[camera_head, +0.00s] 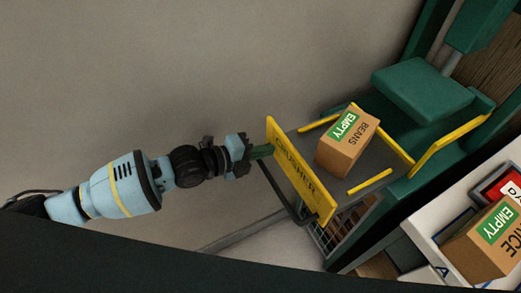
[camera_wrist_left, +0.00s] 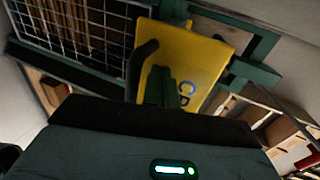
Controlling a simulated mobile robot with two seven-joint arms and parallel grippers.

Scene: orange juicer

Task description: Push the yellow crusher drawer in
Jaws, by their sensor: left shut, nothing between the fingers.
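The yellow crusher drawer front (camera_head: 302,176), lettered "CRUSHER", stands out from the green crusher (camera_head: 425,90) in the head view. A dark handle bar runs along its lower outer side. A cardboard box marked "EMPTY" and "BEANS" (camera_head: 348,140) sits on the grey drawer floor behind the front. My left gripper (camera_head: 264,152) is shut and empty, its tips at the upper left part of the drawer front; I cannot tell whether they touch. In the left wrist view the shut fingers (camera_wrist_left: 160,85) lie against or just before the yellow front (camera_wrist_left: 195,60), beside the dark handle. My right gripper is not in view.
A white bin (camera_head: 425,225) at the right holds several items, including another "EMPTY" box (camera_head: 487,240). Yellow rails (camera_head: 370,181) line the drawer. A wire mesh (camera_wrist_left: 85,25) lies beside the drawer in the left wrist view. The floor left of the drawer is clear.

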